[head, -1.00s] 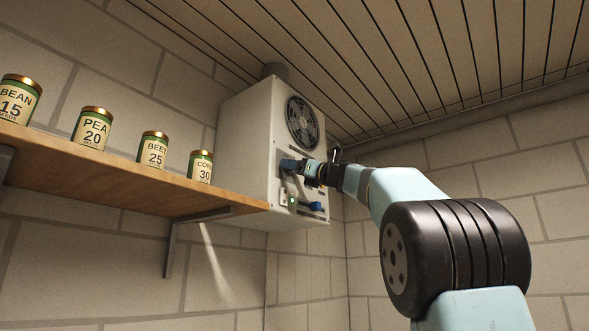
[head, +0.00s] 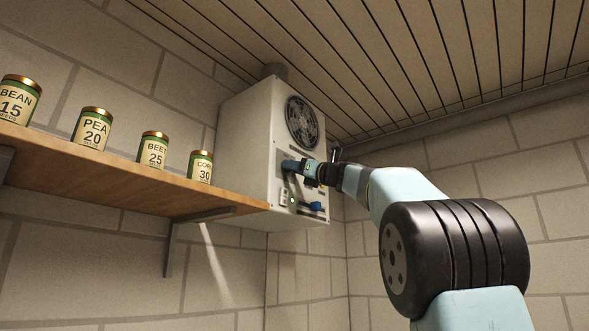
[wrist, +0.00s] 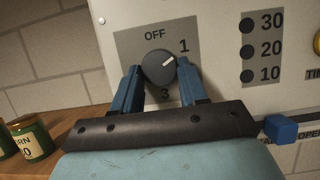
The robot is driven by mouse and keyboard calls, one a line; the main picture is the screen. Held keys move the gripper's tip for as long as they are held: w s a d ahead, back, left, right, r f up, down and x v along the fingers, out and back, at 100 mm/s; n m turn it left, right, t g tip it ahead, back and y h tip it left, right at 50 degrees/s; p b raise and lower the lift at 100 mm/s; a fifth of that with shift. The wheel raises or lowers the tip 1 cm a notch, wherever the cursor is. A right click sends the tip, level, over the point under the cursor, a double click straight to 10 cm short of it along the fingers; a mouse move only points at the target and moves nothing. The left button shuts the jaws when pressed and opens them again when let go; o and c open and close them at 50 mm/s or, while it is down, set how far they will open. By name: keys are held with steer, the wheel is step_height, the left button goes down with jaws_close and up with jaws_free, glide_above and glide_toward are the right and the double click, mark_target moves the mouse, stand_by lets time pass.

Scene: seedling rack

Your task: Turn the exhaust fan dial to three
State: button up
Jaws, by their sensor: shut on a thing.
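The exhaust fan dial (wrist: 157,66) is a dark round knob on a grey plate on the white fan box (head: 258,135). Its white pointer line aims up and right at the 1. OFF is printed above the dial and 3 below it. No 2 shows; my right-hand finger covers part of the plate there. My gripper (wrist: 158,82) has its blue fingers on either side of the dial and is shut on it. In the head view my gripper (head: 292,166) is at the box's front and hides the dial.
A column marked 30, 20, 10 (wrist: 247,50) is to the right of the dial. A blue slider knob (wrist: 281,129) sits low on the right, close to my gripper. A wooden shelf (head: 130,180) with several seed tins (head: 92,130) is left of the box.

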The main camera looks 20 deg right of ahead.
steer(key=shift+m, duration=0.4)
steer(key=shift+s+a+r+m+g+h, duration=0.15)
steer(key=shift+m+g+h, duration=0.3)
steer(key=shift+m+h, duration=2.45)
steer(key=shift+a+r+m+g+h, duration=0.1)
steer(key=shift+r+m+g, duration=0.25)
steer(key=shift+m, duration=5.3)
steer(key=shift+s+a+r+m+g+h, duration=0.1)
steer(key=shift+m+g+h, duration=0.4)
steer(key=shift+m+h, duration=2.4)
steer(key=shift+w+m+g+y, duration=0.1)
steer(key=shift+m+g+y, duration=0.2)
steer(key=shift+m+y, duration=1.4)
steer(key=shift+m+h, duration=0.25)
steer(key=shift+h, duration=0.05)
steer(key=o, duration=0.9)
steer(key=shift+o, duration=0.8)
steer(key=shift+r, duration=0.15)
